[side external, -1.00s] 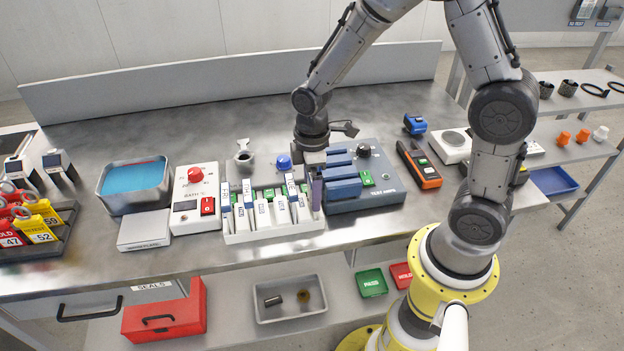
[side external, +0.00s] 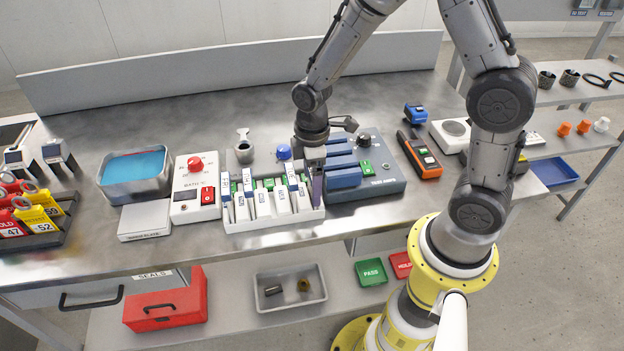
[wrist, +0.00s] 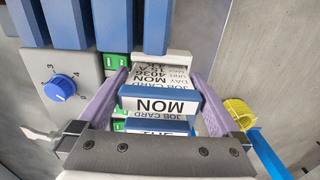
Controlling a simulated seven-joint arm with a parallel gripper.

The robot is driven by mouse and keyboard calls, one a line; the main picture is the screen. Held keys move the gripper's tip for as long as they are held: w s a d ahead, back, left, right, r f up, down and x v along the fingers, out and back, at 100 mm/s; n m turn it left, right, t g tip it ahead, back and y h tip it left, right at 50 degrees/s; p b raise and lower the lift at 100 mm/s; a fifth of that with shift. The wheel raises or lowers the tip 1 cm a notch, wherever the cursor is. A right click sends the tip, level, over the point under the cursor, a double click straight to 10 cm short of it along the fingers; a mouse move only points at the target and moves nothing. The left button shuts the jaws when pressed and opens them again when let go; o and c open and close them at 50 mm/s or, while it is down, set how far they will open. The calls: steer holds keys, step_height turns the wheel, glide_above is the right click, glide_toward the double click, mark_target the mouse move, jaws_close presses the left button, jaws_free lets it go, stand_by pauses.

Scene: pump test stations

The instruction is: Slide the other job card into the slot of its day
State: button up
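My gripper (wrist: 160,85) appears shut across the card's width, one finger at each side edge. In the side view my gripper (side external: 317,185) is low over the right end of the white card rack (side external: 270,221). Several blue-topped cards (side external: 262,204) stand tilted in the rack. Another blue head, apparently TUE (wrist: 155,132), is partly covered by my gripper body. The held card's lower edge and its slot are hidden.
The blue-grey test box (side external: 385,188) with blue blocks stands close right of my gripper. A bath controller (side external: 194,208) with a red knob is left of the rack. A blue knob (side external: 284,152) stands behind it. The bench in front is clear.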

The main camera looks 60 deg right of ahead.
step_height(320, 180, up, 18)
steer(key=s+t, duration=0.2)
steer(key=s+r+m+t, duration=0.2)
steer(key=s+m+t, duration=0.1)
steer(key=s+m, duration=0.6)
steer(key=s, duration=0.4)
steer(key=shift+s+d+r+t, duration=0.2)
steer(key=shift+s+r+t, duration=0.1)
steer(key=shift+s+r, duration=0.1)
